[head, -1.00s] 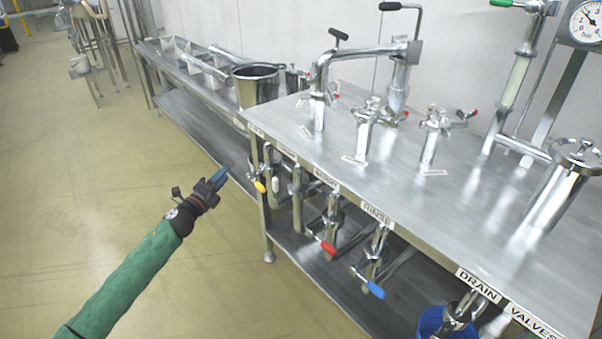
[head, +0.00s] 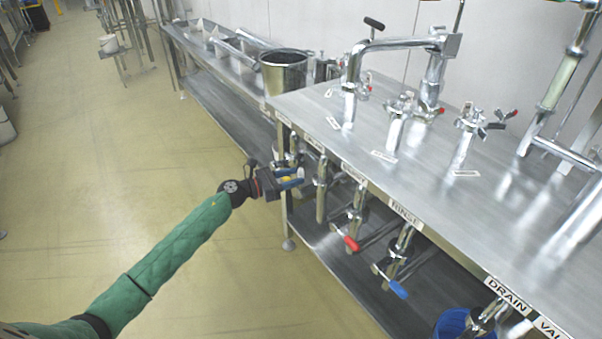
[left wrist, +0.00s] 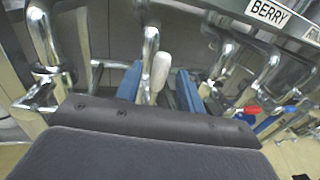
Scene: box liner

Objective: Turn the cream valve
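A cream-white valve handle (left wrist: 160,72) hangs from a chrome pipe in the left wrist view. It shows between the two blue fingers of my left gripper (left wrist: 158,86), with gaps on both sides. I cannot tell how deep it sits between them. In the head view my left gripper (head: 299,178) is open at the bench's near left corner, below the tabletop edge. It hides most of the valve there. My right gripper is in neither view.
A red-handled valve (head: 352,243) and a blue-handled valve (head: 398,289) hang further right under the steel bench (head: 345,135). A lower shelf (head: 325,240) runs beneath. A blue bucket (head: 452,323) stands at the bottom right.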

